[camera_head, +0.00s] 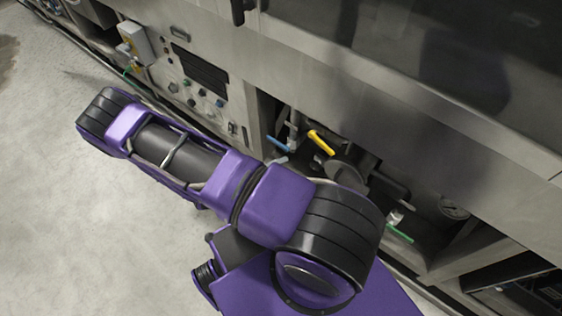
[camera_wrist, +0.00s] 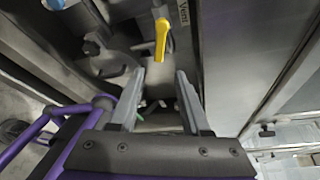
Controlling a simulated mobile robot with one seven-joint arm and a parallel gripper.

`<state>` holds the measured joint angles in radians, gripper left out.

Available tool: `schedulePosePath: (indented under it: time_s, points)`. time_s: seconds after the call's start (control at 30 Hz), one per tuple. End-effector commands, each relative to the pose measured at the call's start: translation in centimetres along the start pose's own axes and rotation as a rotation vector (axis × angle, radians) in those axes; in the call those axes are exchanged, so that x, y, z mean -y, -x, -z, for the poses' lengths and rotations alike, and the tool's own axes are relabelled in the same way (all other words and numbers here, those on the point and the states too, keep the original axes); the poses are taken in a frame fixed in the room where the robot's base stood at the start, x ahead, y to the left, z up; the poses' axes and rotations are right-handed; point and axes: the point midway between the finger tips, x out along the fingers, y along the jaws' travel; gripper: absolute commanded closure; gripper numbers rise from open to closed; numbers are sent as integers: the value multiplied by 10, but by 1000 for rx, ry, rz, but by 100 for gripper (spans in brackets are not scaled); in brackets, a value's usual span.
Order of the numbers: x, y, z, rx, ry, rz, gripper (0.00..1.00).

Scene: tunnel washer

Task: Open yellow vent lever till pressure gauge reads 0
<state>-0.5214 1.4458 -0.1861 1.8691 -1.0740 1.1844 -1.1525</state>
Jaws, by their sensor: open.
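The yellow vent lever (camera_head: 321,142) is inside the open bay of the machine in the head view. In the wrist view the yellow lever (camera_wrist: 161,40) stands just beyond my gripper (camera_wrist: 159,77), beside a panel edge marked "Vent". My gripper's two fingers are apart with nothing between them; the lever appears ahead of the gap, not held. My gripper is hidden behind my arm in the head view.
A blue lever (camera_head: 277,143) is left of the yellow one, and a green handle (camera_head: 400,233) is lower right. Pipes and a round flange (camera_head: 346,172) crowd the bay. A control panel (camera_head: 198,88) is to the left. The floor (camera_head: 60,200) at left is clear.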

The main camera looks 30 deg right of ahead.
Motion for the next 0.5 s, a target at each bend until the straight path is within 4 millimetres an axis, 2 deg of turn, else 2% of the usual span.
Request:
schedulePosePath:
  time_s: [0.03,0.23,0.5]
  points:
    - [0,-1,0,3,-7,1,64]
    - [3,-15,2,59,-155,-1,100]
    - [2,-39,7,171,-496,-73,100]
